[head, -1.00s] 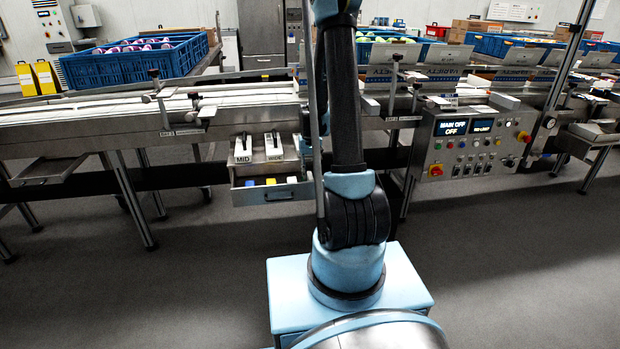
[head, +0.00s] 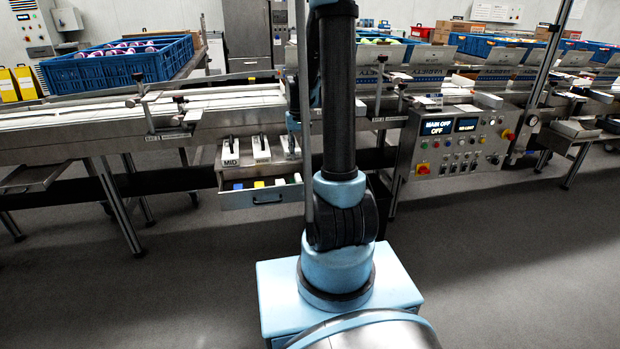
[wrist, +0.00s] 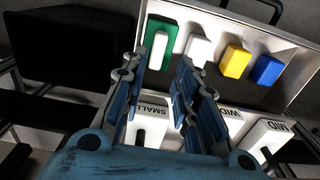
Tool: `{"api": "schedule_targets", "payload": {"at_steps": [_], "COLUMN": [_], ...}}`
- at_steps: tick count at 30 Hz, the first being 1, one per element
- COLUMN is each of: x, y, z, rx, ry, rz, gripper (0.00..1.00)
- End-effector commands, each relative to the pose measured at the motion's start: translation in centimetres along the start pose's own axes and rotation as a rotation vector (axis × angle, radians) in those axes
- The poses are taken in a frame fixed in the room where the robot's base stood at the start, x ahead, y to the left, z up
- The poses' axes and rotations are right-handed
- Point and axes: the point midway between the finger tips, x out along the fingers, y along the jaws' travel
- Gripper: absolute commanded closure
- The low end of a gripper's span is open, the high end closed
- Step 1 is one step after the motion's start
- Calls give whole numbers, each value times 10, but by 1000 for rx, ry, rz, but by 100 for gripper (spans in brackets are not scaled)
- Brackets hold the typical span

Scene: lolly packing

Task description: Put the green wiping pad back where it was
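The green wiping pad (wrist: 172,45) lies in an open metal drawer (wrist: 200,92), at the left of a row of pads in the wrist view. A white strip shows on or against its green body; I cannot tell which. In the head view the green pad (head: 298,178) is a small patch at the drawer's right end, beside my arm. My gripper (wrist: 160,70) is open, its two fingers apart on either side of the pad's lower part in the picture. I see no contact. The gripper is mostly hidden by my arm in the head view.
White (wrist: 199,49), yellow (wrist: 235,61) and blue (wrist: 267,70) pads lie in the same drawer. White blocks marked SMALL (wrist: 150,128), WIDE and MID (wrist: 268,135) stand close behind. The conveyor (head: 60,118) runs above, and a control panel (head: 465,143) is at right.

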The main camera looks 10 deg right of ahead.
Motion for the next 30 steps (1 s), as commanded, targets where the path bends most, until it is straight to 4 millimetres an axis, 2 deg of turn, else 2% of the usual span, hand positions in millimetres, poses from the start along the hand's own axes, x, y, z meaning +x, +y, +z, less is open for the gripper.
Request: {"api": "schedule_targets", "payload": {"at_steps": [6,15,23,30], "x": [-33,-64,-75,-73], "y": [0,0,0,0], "z": [47,115,174,227], "rx": [-3,-7,-11,-14], "ry": [25,60,91,120], "rz": [0,1,2,2], "gripper": [72,72,72,72]}}
